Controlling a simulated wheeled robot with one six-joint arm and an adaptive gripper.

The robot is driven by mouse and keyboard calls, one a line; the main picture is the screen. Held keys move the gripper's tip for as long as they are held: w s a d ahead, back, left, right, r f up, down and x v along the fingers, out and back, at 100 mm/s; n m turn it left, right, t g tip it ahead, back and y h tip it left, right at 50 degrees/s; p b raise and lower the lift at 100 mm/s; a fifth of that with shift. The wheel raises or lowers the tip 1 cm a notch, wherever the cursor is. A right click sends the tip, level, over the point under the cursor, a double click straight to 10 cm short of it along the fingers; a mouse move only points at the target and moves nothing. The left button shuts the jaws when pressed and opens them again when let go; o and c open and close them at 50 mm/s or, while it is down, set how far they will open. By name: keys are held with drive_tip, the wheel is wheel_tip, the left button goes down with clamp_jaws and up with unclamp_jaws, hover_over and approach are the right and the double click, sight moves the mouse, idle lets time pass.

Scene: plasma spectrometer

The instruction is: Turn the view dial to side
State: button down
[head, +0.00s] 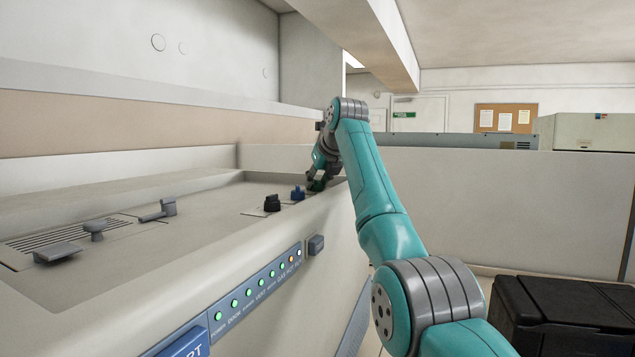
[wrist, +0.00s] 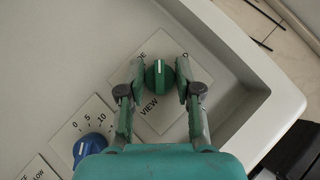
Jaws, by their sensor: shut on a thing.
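The view dial (wrist: 159,79) is a round green knob with a white pointer line, on a pale square plate (wrist: 151,124) marked VIEW. The pointer points up in the wrist view, between a label ending in "DE" on the upper left and one ending in "D" on the right. Both labels are partly hidden. My gripper (wrist: 161,70) is shut on the dial, with one finger on each side. In the head view my gripper (head: 318,181) is at the far end of the panel and hides most of the dial.
A blue knob (wrist: 88,146) with a number scale is beside the dial plate; it also shows in the head view (head: 298,193). A black knob (head: 272,204) stands nearer. A raised rim (wrist: 240,55) borders the panel. A black box (head: 560,310) is at lower right.

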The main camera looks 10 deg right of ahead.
drive_tip(key=shift+d+n+y, duration=0.15)
drive_tip(key=shift+n+y, duration=0.35)
drive_tip(key=shift+n, duration=0.2)
drive_tip(key=shift+n+g+y, duration=0.3)
drive_tip(key=shift+n+y, duration=0.2)
drive_tip(key=shift+n, duration=0.2)
drive_tip(key=c, duration=0.8)
unclamp_jaws()
drive_tip(key=shift+f, duration=0.1)
drive_tip(key=v, duration=1.2)
